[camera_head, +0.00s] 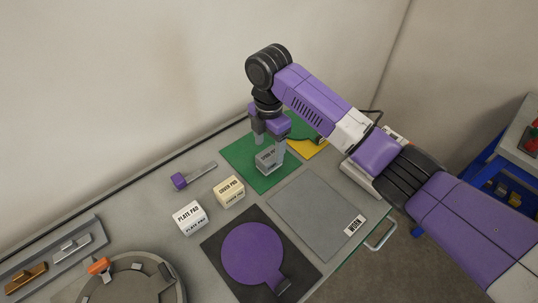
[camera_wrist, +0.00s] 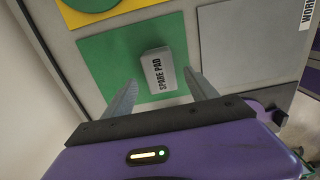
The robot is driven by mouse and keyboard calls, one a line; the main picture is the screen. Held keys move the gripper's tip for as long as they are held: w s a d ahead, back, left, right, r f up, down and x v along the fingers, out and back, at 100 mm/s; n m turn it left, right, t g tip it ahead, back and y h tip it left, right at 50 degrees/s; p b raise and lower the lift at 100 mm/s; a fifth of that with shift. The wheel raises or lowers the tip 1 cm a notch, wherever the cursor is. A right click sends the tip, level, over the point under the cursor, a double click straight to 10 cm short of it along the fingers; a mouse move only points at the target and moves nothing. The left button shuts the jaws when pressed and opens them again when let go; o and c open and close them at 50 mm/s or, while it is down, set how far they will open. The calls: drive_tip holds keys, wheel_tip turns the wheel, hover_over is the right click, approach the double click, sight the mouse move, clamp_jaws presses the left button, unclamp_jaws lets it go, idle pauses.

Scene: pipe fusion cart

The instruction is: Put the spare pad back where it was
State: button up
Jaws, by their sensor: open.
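The spare pad (camera_head: 267,160) is a small grey block with a dark label. It rests on the green mat (camera_head: 243,166) near the back of the cart. In the wrist view the spare pad (camera_wrist: 158,72), with its label readable, lies on the green mat (camera_wrist: 103,68) between and just beyond my fingertips. My gripper (camera_head: 269,146) points down over the pad, with a finger on either side. In the wrist view my gripper (camera_wrist: 163,85) has its fingers spread, with a gap on each side of the pad.
The cream cover pad (camera_head: 229,192) and white plate pad (camera_head: 189,217) stand left of the green mat. A grey mat labelled work (camera_head: 312,215) lies bare at right. A purple disc (camera_head: 252,252) sits on a black mat in front. A purple-handled tool (camera_head: 192,176) lies behind the pads.

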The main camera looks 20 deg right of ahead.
sight(269, 154)
wheel_tip(269, 154, up, 8)
drive_tip(key=shift+f+b, duration=0.25)
drive_tip(key=shift+b, duration=0.2)
